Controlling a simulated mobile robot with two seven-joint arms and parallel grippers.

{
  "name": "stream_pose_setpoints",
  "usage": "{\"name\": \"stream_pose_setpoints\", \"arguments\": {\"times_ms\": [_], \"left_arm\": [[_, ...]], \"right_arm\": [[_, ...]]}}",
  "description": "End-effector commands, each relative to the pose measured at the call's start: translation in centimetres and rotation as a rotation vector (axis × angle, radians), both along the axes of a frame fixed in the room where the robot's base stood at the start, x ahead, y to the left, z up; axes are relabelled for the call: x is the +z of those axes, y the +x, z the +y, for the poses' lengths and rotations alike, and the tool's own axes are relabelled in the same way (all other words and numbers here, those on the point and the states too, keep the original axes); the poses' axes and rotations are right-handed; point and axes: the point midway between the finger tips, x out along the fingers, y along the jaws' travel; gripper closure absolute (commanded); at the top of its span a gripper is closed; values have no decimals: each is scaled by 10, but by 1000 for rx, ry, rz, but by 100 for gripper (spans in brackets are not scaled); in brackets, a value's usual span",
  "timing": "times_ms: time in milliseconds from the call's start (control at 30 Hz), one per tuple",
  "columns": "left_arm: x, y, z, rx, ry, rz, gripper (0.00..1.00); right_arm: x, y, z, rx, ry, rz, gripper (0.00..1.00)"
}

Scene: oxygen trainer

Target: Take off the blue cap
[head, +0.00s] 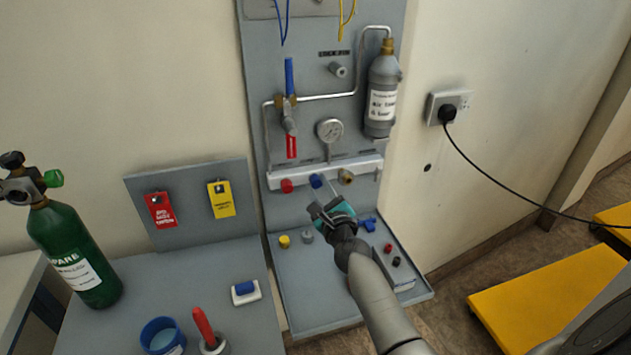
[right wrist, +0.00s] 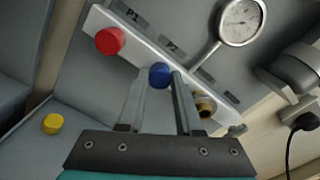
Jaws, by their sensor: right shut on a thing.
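The blue cap (head: 316,181) sits on the middle port of the white manifold bar (head: 358,171) on the grey panel. In the right wrist view the blue cap (right wrist: 160,75) is between the fingertips of my right gripper (right wrist: 159,80), by the label P2. My right gripper (head: 317,190) is shut on the cap, reaching up from below. A red cap (right wrist: 110,40) is on the port to its left, labelled P1. A bare brass port (right wrist: 204,106) is to its right. My left gripper is not in view.
A pressure gauge (head: 330,130) and a grey bottle (head: 382,95) are above the bar. Below, a shelf (head: 310,312) holds a yellow cap (head: 285,241) and several small parts. A green cylinder (head: 75,255) stands left. A black cable (head: 500,187) hangs at the right.

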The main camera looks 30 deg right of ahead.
Motion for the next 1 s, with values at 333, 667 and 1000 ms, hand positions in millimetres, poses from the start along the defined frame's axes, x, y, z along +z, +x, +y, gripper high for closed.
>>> {"name": "stream_pose_setpoints", "arguments": {"times_ms": [333,667,1000], "left_arm": [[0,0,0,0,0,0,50],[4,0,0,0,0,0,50],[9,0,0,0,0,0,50]], "right_arm": [[0,0,0,1,-2,1,100],[0,0,0,1,-296,72,100],[0,0,1,3,-448,111,100]]}}
